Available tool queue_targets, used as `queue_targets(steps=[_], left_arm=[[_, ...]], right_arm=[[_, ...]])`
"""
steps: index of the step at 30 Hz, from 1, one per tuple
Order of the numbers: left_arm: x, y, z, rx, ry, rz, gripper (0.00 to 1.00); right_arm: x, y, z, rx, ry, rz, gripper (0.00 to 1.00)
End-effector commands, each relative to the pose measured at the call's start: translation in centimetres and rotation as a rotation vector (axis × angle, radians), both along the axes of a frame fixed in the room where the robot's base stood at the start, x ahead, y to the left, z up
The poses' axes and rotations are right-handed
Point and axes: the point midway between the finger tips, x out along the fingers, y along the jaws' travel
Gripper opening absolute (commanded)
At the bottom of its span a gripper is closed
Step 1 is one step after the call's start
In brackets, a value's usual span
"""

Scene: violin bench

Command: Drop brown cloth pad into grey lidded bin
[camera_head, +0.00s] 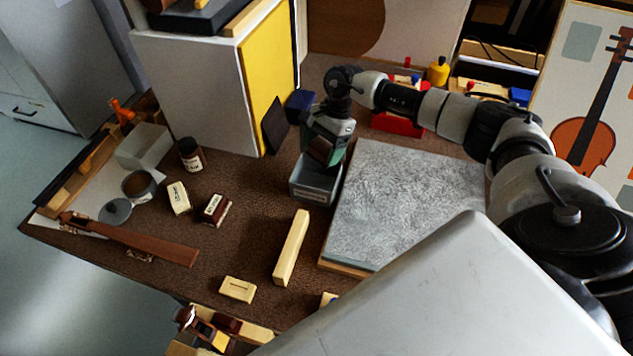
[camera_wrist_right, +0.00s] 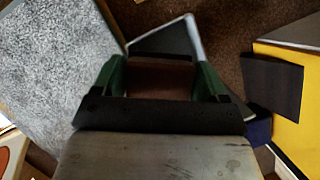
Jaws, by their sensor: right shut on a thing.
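The brown cloth pad (camera_wrist_right: 160,78) is between the green fingers of my right gripper (camera_wrist_right: 160,75) in the wrist view. In the head view the right gripper (camera_head: 323,152) points down, shut on the pad (camera_head: 319,150), which is partly hidden by the fingers. The grey bin (camera_head: 314,190) stands directly below the gripper, beside the grey stone slab. Part of the bin (camera_wrist_right: 168,38) also shows just beyond the pad in the wrist view. The gripper hides much of the bin's top, so I cannot tell how its lid stands. My left gripper is not in view.
The grey slab (camera_head: 405,200) lies right of the bin. A dark panel (camera_head: 275,126) and a dark blue box (camera_head: 299,105) stand behind left, near the yellow-sided cabinet (camera_head: 268,75). A pale wooden block (camera_head: 291,248) lies in front.

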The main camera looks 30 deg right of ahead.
Motion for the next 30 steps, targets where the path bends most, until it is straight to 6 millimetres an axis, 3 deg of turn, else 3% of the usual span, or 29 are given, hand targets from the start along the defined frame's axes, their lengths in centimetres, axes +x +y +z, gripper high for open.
queue_targets(steps=[3, 10, 17, 18, 22, 30], left_arm=[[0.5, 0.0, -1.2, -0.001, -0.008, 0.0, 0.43], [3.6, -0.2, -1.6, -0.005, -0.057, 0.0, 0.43], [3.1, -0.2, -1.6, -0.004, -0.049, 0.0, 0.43], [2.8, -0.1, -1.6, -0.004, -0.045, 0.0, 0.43], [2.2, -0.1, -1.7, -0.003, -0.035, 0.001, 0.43], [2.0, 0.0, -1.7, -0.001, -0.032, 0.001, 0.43]], right_arm=[[0.0, 0.1, -1.9, 0.001, 0.0, 0.0, 0.51], [0.0, 0.1, -3.3, 0.001, -0.002, -0.001, 0.51], [0.0, 0.1, -3.3, 0.001, -0.002, 0.0, 0.51], [0.0, 0.1, -3.3, 0.001, -0.002, 0.0, 0.78], [0.0, 0.1, -3.3, 0.001, -0.002, 0.0, 0.98], [0.1, 0.0, -3.2, 0.001, -0.002, 0.0, 1.0]])
